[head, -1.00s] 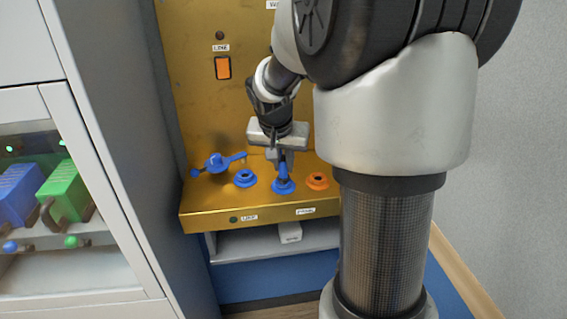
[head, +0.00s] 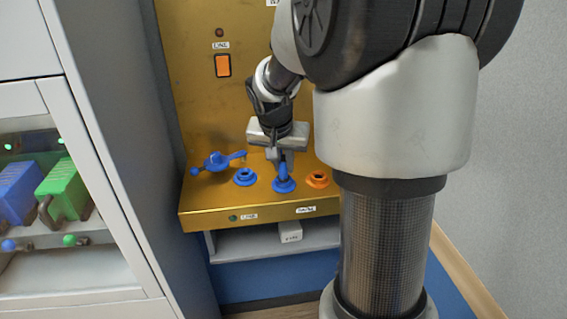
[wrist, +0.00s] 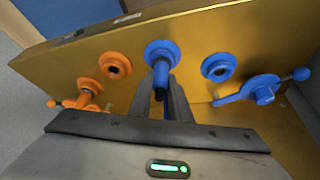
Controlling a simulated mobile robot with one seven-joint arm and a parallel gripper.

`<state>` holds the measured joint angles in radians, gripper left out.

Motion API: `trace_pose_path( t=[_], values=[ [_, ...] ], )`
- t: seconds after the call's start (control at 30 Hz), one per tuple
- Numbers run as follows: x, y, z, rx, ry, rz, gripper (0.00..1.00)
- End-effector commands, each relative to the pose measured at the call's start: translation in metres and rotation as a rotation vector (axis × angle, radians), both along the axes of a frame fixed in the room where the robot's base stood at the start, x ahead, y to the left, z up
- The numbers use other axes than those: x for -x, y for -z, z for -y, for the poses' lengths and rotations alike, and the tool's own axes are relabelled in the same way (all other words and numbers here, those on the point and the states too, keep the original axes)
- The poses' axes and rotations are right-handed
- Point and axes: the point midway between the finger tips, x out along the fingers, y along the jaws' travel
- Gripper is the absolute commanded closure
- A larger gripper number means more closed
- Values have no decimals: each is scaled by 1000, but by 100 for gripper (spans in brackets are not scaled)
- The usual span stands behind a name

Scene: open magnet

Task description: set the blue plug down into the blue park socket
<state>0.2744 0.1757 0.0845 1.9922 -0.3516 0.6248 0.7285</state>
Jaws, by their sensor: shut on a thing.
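The blue plug (head: 284,172) stands upright at the middle blue socket (head: 284,187), the right one of two blue sockets on the gold ledge. My gripper (head: 283,160) is shut on the plug from above. In the wrist view the plug (wrist: 161,75) sits between my gripper's fingers (wrist: 162,90), its end at the ringed blue socket (wrist: 162,52). How deep the plug sits in the socket I cannot tell. The other blue socket (head: 245,178) is empty, and it shows to the right in the wrist view (wrist: 218,68).
An orange socket (head: 317,180) is close at the right of the plug. A blue lever (head: 217,162) stands at the ledge's left, and an orange lever (wrist: 86,94) shows in the wrist view. A grey cabinet (head: 115,130) borders the left side.

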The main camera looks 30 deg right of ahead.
Motion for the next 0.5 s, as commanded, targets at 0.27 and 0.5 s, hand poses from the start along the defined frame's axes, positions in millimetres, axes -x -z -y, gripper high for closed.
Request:
trace_pose_path(
  t=[0.27, 0.5],
  values=[
    [0, 0, 0, 0, 0, 0, 66],
    [0, 0, 0, 0, 0, 0, 61]
  ],
)
